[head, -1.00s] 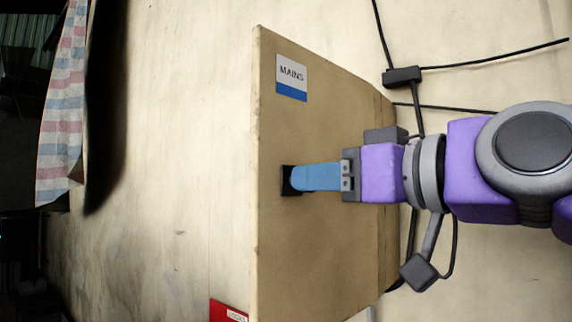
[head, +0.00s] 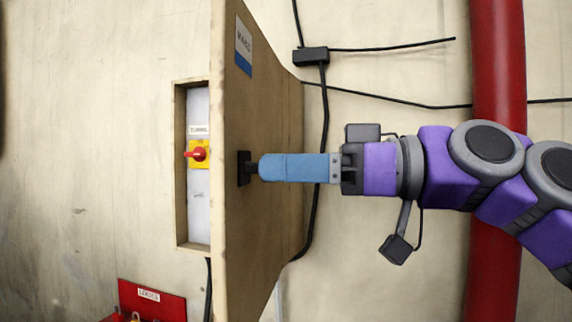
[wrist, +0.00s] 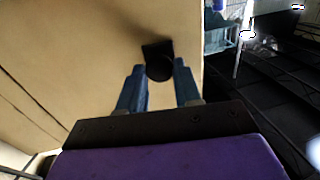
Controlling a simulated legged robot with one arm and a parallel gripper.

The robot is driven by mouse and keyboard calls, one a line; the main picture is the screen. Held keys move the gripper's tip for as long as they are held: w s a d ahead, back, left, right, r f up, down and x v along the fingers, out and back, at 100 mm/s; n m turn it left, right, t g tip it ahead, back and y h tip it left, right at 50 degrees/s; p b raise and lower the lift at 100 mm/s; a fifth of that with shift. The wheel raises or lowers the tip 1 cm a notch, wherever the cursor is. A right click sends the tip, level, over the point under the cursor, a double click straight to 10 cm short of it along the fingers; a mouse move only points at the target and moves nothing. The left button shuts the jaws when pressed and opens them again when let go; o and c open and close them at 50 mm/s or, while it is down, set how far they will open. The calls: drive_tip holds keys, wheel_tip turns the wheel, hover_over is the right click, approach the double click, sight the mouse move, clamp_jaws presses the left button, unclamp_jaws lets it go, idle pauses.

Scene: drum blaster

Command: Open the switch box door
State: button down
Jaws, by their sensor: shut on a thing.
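The switch box door (head: 265,150) is a tan panel with a MAINS label, swung out from the wall in the head view. The recessed switch box (head: 181,165) shows to its left, with a red switch on a yellow plate (head: 198,153) inside. My gripper (head: 255,168) is shut on the black door knob (head: 243,168), its blue fingers reaching in from the right. In the wrist view, the blue fingers (wrist: 158,75) sit on either side of the round black knob (wrist: 159,62) on the door face (wrist: 90,45).
A red vertical pipe (head: 497,60) runs behind my arm at the right. Black cables and a junction box (head: 311,56) are on the wall behind the door. A red labelled lock board (head: 152,300) is at the lower left.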

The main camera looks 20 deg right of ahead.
drive_tip(key=c, duration=0.8)
unclamp_jaws()
drive_tip(key=shift+d, duration=0.15)
drive_tip(key=shift+p+v, duration=0.95)
drive_tip(key=shift+v, duration=7.8)
